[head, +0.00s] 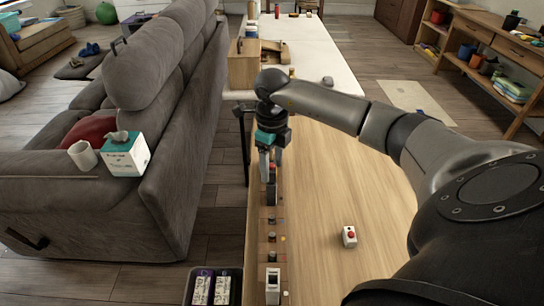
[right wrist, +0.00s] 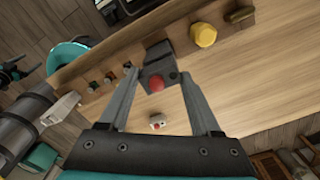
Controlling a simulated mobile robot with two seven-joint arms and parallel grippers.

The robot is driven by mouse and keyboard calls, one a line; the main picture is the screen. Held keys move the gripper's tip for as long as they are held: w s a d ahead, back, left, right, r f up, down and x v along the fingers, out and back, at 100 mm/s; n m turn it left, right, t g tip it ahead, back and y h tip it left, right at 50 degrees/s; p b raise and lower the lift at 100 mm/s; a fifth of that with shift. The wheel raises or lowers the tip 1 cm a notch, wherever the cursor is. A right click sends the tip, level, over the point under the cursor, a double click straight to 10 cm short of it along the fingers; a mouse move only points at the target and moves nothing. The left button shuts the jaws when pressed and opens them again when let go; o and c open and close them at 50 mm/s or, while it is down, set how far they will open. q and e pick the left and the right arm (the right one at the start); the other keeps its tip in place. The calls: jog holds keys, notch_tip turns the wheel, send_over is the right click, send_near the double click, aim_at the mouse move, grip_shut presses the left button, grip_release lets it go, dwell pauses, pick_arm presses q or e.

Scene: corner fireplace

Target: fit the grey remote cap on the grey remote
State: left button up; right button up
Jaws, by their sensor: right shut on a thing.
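My right gripper (head: 272,176) is pointing down over the left edge of the wooden table. Its fingers are shut on a dark grey piece with a round red button (right wrist: 155,68). The piece also shows between the fingers in the head view (head: 272,190). I cannot tell whether this is the grey remote, its cap, or both together, since the fingers hide its sides. No other clearly separate grey remote part shows. My left gripper is not in view.
A small white box with a red button (head: 349,238) lies on the open table top (head: 325,190). Several small knobs (head: 272,237) and a white switch-like block (head: 272,284) line the left edge. A yellow knob-like thing (right wrist: 203,34) stands near the held piece. A sofa (head: 175,110) is at left.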

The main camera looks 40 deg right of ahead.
jog(key=shift+f+b, duration=0.4)
jog(key=shift+f, duration=0.25)
jog(key=shift+f, duration=0.25)
jog(key=o, duration=1.3)
jog(key=shift+c, duration=0.2)
